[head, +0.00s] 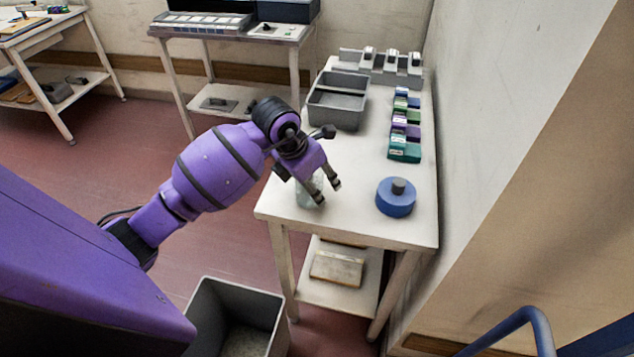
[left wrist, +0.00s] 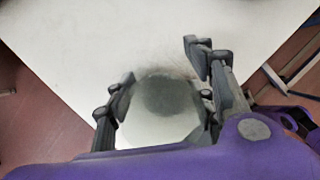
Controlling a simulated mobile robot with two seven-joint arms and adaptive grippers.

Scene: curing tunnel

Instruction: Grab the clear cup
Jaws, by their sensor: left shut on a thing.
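The clear cup (head: 307,193) stands near the left front corner of the white table (head: 350,215). It is see-through with a faint greenish tint. My left gripper (head: 327,194) comes down on it from above, and its fingers are closed around it. In the left wrist view the cup (left wrist: 166,97) sits between the two fingers of my left gripper (left wrist: 162,100), low over the white tabletop. Part of the cup is hidden behind the fingers in the head view. I cannot tell whether its base touches the table. My right gripper is not in view.
A blue round object with a grey knob (head: 396,198) is to the right on the table. A grey bin (head: 338,100), a row of coloured boxes (head: 405,130) and grey devices (head: 385,68) stand further back. A grey tub (head: 238,320) is on the floor below. A wall borders the right.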

